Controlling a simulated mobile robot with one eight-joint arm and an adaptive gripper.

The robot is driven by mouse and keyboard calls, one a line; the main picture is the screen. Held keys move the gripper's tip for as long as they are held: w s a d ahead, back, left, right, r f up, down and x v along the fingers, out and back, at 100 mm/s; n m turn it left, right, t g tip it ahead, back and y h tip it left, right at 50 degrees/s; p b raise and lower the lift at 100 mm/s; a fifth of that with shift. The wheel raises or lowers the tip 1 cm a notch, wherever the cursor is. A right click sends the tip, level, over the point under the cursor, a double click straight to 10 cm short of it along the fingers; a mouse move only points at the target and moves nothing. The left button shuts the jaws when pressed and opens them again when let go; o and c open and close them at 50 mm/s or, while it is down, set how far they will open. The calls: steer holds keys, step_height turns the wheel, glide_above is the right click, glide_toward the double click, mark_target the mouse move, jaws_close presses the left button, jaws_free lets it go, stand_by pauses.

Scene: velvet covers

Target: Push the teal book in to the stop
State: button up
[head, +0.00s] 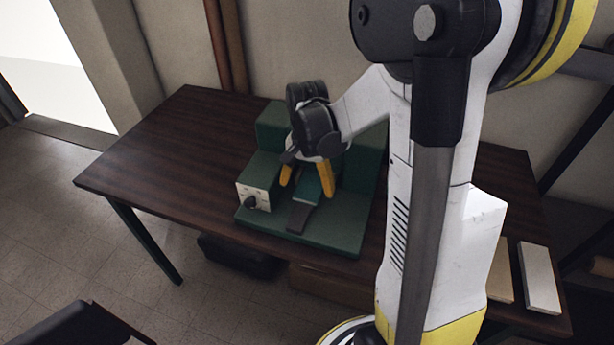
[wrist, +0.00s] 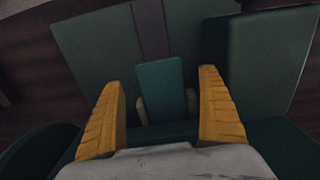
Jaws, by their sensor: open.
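The teal book (head: 308,188) lies in the green velvet-covered stand (head: 325,232), between a raised block on the left and one on the right. In the wrist view the book (wrist: 162,86) shows between the yellow fingers, with small beige pieces beside its near end. My gripper (head: 307,179) is open above the book, one finger towards each side. In the wrist view the gripper (wrist: 162,78) shows nothing held. A brown strip (head: 300,216) runs from the book towards the stand's front edge. I cannot tell whether the fingers touch the book; the stop is not clearly visible.
The stand is on a dark wooden table (head: 165,150), clear on the left. A cream panel with a black knob (head: 254,197) faces the front of the left block. Pale boards (head: 540,278) lie at the table's right end. My arm hides part of the table.

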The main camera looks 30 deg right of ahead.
mark_target(307, 193)
steer(key=shift+f+b, duration=0.45)
steer(key=shift+f, duration=1.2)
steer(key=c, duration=1.4)
steer(key=shift+d, duration=0.1)
